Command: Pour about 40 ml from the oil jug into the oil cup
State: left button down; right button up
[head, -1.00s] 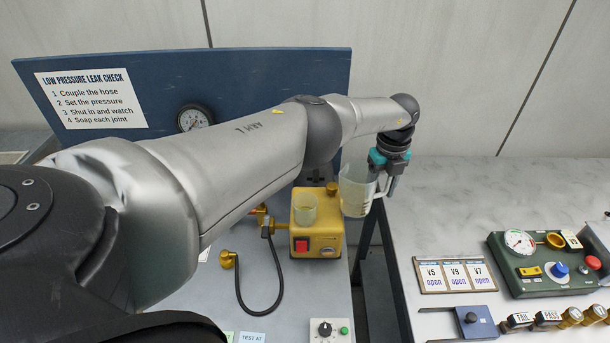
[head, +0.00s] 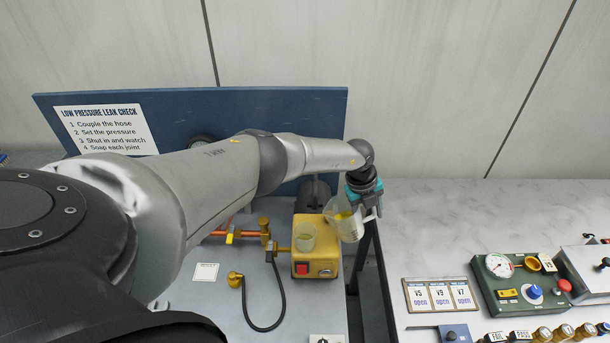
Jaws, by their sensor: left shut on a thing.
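The oil jug (head: 348,228) is a clear jug with yellow liquid inside. It is tilted to the left. My left gripper (head: 364,208) is shut on the oil jug and holds it just right of a yellow pump box. The oil cup (head: 304,238) is a small translucent cup on top of that box. The jug's mouth is close to the cup's right side. I cannot tell whether any liquid is running or how much the cup holds. My right gripper is not in view.
The yellow box (head: 316,264) has a red switch and stands on a grey bench. Brass fittings (head: 264,226) and a black hose (head: 266,325) lie to its left. A blue sign board (head: 300,110) stands behind. A gap separates the bench from the pale table (head: 440,220) with a green panel (head: 520,290).

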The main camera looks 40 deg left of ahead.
aim_at(358, 212)
pick_arm(q)
jog(key=shift+s+a+r+p, duration=0.2)
jog(key=shift+s+r+p, duration=0.05)
jog(key=shift+r+p, duration=0.2)
jog(key=shift+s+a+t+h, duration=0.15)
jog(key=shift+t+h, duration=0.25)
jog(key=shift+s+a+r+t+h, duration=0.3)
jog(key=shift+s+t+h, duration=0.15)
jog(key=shift+t, duration=0.1)
jog(key=shift+s+a+r+t+h, duration=0.15)
jog(key=shift+s+a+t+h, duration=0.2)
jog(key=shift+t, duration=0.2)
jog(key=shift+s+a+r+t+h, duration=0.15)
jog(key=shift+s+r+t+h, duration=0.1)
jog(key=shift+r+t+h, duration=0.25)
jog(key=shift+s+a+r+t+h, duration=0.1)
jog(key=shift+s+r+t+h, duration=0.2)
jog(key=shift+r+t, duration=0.4)
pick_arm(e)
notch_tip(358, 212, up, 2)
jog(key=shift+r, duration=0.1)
pick_arm(q)
jog(key=shift+a, duration=0.1)
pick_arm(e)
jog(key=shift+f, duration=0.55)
